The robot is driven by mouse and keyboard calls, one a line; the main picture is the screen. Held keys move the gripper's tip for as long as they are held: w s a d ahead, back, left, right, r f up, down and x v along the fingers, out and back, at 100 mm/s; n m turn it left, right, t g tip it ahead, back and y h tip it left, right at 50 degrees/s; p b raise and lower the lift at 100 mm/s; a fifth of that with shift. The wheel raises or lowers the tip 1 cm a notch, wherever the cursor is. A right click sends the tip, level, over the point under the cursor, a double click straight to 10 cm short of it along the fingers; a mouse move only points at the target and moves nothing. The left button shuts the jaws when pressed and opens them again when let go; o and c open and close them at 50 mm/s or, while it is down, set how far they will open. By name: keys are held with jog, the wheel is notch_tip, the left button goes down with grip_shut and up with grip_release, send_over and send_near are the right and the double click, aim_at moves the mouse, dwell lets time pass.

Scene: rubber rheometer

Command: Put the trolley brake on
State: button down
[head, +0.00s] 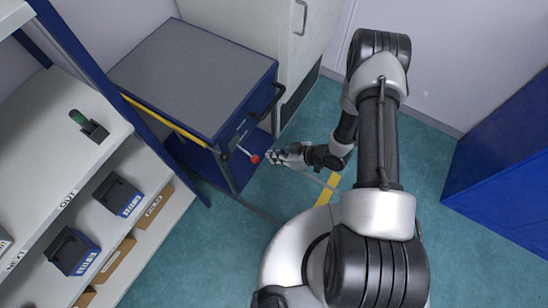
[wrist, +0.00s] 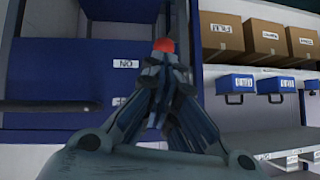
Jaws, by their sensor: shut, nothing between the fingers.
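The blue trolley (head: 265,78) with a grey top stands at upper centre in the head view. Its brake lever (head: 243,151) is a thin rod ending in a red knob (head: 255,159), on the side facing my arm. My gripper (head: 271,157) is shut and empty, its fingertips just right of the knob. In the wrist view the red knob (wrist: 163,45) shows just beyond the closed fingertips (wrist: 164,62); I cannot tell whether they touch. A label reading NO (wrist: 126,64) is on the blue panel; a lower label (wrist: 120,100) is partly hidden by the fingers.
A shelf rack (head: 150,150) with blue bins (head: 118,194) and cardboard boxes (head: 155,208) stands at left. A pale cabinet (head: 305,40) is behind. A blue block (head: 505,160) is at right. Green floor between is open.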

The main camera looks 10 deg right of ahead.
jog(key=s+d+p, duration=0.1)
jog(key=s+d, duration=0.3)
jog(key=d, duration=0.3)
jog(key=shift+s+d+r, duration=0.2)
jog(key=shift+s+d, duration=0.05)
jog(key=shift+d, duration=0.1)
